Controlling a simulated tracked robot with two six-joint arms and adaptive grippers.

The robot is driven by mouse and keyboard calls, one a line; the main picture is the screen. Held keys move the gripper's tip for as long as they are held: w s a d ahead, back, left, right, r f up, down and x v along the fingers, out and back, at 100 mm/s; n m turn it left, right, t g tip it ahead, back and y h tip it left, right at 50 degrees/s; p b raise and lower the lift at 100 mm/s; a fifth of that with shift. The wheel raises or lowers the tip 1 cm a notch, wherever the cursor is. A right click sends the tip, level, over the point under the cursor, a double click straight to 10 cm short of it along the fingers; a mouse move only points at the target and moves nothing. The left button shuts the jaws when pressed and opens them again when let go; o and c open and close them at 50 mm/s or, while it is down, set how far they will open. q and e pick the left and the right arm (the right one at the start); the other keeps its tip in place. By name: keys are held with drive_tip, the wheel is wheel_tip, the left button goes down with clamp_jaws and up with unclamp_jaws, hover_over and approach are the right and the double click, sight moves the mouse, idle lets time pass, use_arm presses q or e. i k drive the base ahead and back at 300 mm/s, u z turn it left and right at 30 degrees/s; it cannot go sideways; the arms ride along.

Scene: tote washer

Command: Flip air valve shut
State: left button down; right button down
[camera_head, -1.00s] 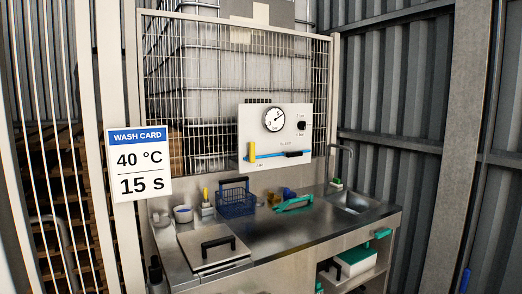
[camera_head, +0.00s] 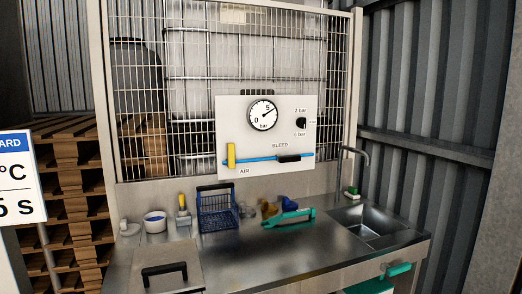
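The air valve's yellow handle (camera_head: 231,155) stands upright, across the blue air line (camera_head: 264,158), above the AIR label at the lower left of the white panel (camera_head: 285,122). A round pressure gauge (camera_head: 263,114) marked 0, 5 and bar sits on the panel above it. A black bleed part (camera_head: 289,158) lies along the blue line to the right, under the BLEED label. A black knob (camera_head: 301,122) sits between the 2 bar and 6 bar labels. Neither of my grippers is in view.
A steel counter (camera_head: 300,250) with a sink (camera_head: 366,226) runs below the panel. On it stand a blue wire basket (camera_head: 217,212), a white tub (camera_head: 155,222), a teal-handled tool (camera_head: 289,219) and a black-handled lid (camera_head: 166,270). A mesh fence stands behind. A wash card (camera_head: 18,180) is at left.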

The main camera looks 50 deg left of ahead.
sight(231, 161)
drive_tip(key=i, duration=1.2)
drive_tip(key=u, duration=3.3)
drive_tip(key=k, duration=0.55)
drive_tip(key=u, duration=0.15)
drive_tip(key=i, duration=0.55)
drive_tip(key=z, duration=0.1)
